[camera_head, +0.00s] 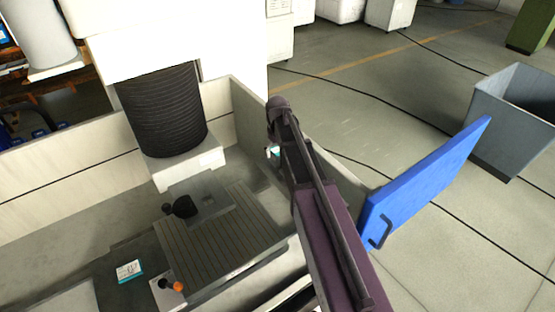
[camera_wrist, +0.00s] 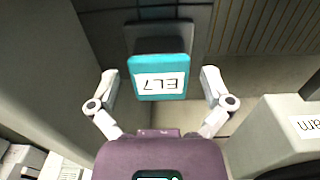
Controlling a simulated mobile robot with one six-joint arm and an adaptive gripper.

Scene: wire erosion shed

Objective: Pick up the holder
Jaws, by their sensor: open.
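A dark block with a teal-and-white label, which I take for the holder (camera_wrist: 160,77), shows in the wrist view against a dark plate. My gripper (camera_wrist: 160,74) is open there, with one pale finger on each side of the label and a gap on both sides. The block looks apart from the fingers, and its depth behind the label is hard to judge. In the head view, a small teal-and-white label (camera_head: 129,270) lies on a dark surface at lower left; I cannot tell whether it is the same one. My gripper is mostly hidden by my arm there.
A grooved metal table (camera_head: 225,240) stands inside a pale-walled enclosure, below a black bellows column (camera_head: 162,110). A blue panel (camera_head: 420,185) and grey bin (camera_head: 505,120) stand right, with open floor around.

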